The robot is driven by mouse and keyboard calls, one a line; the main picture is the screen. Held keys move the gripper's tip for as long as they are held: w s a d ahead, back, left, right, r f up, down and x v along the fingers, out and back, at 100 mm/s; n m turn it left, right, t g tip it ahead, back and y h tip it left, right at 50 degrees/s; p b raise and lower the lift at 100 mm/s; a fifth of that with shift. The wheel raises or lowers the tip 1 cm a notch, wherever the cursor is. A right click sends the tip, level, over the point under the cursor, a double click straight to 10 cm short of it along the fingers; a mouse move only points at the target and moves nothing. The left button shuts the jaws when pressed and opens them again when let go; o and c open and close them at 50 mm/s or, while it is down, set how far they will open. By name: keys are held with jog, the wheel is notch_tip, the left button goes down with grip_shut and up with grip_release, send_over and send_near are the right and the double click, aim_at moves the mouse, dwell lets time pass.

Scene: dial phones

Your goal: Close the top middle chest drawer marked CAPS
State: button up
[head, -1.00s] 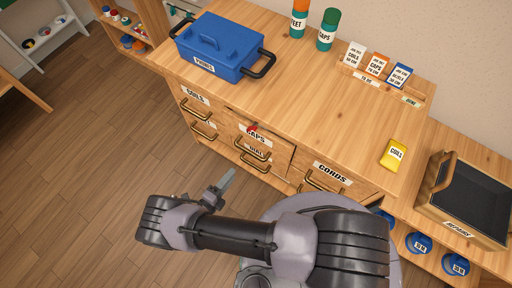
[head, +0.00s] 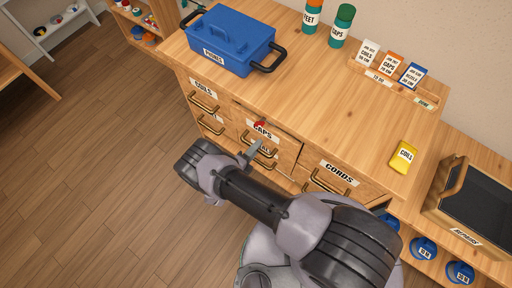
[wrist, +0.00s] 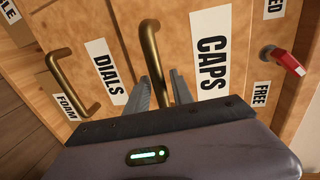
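The CAPS drawer (head: 284,142) is in the top middle of the wooden chest. It appears to stand a little proud of the chest front, with a dark gap along its top edge. Its white CAPS label (wrist: 211,52) and curved brass handle (wrist: 149,42) show close up in the wrist view. My gripper (head: 256,148) is at the drawer front in the head view. In the wrist view my gripper's fingers (wrist: 166,82) are apart, with the CAPS handle between them. I cannot tell whether they touch it.
A red-tipped lever (wrist: 287,62) sits above the CAPS label, near a FREE label. The CORDS drawer (head: 352,190) is to the right. A blue PHONES box (head: 228,42) stands on top. The floor to the left is clear.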

grip_shut()
dwell(1.2)
